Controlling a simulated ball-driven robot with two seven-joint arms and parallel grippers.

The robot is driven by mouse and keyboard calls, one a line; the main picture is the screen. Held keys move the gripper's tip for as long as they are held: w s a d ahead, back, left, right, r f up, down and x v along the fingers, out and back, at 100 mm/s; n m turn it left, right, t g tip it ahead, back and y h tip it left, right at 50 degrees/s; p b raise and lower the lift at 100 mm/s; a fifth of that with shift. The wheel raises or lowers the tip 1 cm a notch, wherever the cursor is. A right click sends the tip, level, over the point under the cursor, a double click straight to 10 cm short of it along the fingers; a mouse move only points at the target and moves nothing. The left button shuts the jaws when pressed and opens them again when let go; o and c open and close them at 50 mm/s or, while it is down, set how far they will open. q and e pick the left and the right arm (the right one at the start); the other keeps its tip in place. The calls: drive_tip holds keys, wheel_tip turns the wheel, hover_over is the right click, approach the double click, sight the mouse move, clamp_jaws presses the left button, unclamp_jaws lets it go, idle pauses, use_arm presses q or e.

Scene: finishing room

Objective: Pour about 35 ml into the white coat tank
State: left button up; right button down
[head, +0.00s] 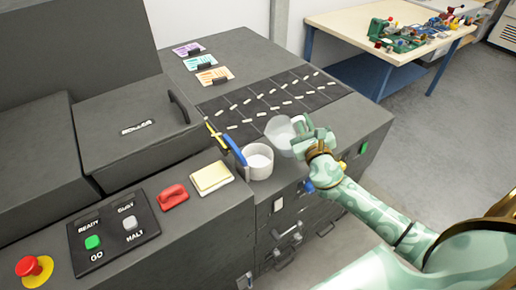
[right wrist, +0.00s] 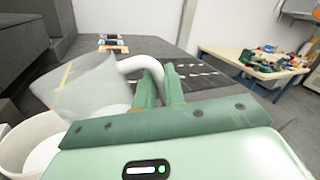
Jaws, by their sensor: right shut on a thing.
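The white coat tank (head: 257,161) is a round white tub at the edge of the dark grey machine top, with white material inside. It also shows at the lower left of the right wrist view (right wrist: 22,140). My right gripper (head: 308,141) is shut on the pale handle (right wrist: 143,64) of a translucent jug (head: 279,131). The jug (right wrist: 82,88) is above and beside the tank and looks tilted toward it. I cannot make out a stream or the level in the jug. My left gripper is not in view.
A blue-handled tool (head: 234,149) stands against the tank's left side. A black gridded mat (head: 245,133) with white pieces lies behind. A red object (head: 172,196), a cream pad (head: 212,178) and a button panel (head: 113,233) are at left. A cluttered workbench (head: 345,20) stands far right.

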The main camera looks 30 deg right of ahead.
sight(286, 118)
drive_tip(key=a+r+n+p, duration=0.2)
drive_tip(key=r, duration=0.1)
drive_tip(key=a+r+n+p, duration=0.1)
drive_tip(key=shift+w+a+r+t+y, duration=0.1)
drive_tip(key=shift+w+r+t+y, duration=0.1)
drive_tip(key=shift+r+t+y, duration=0.15)
drive_tip(key=shift+a+f+n, duration=0.2)
drive_tip(key=shift+f+n, duration=0.1)
drive_tip(key=shift+n, duration=0.3)
drive_tip(key=shift+a+n, duration=0.35)
drive_tip(key=shift+n, duration=0.35)
drive_tip(key=shift+a+f+n+t+y, duration=0.2)
drive_tip(key=shift+a+n+t+y, duration=0.3)
drive_tip(key=shift+n, duration=0.7)
drive_tip(key=shift+w+a+n, duration=0.1)
drive_tip(key=shift+a+n, duration=0.3)
drive_tip(key=shift+n, duration=0.2)
drive_tip(key=shift+a+r+n, duration=0.2)
drive_tip(key=shift+r+n, duration=0.05)
drive_tip(key=shift+n, duration=0.05)
drive_tip(key=shift+a+r+n, duration=0.1)
drive_tip(key=shift+a+n, duration=0.05)
drive_tip(key=shift+n, duration=0.15)
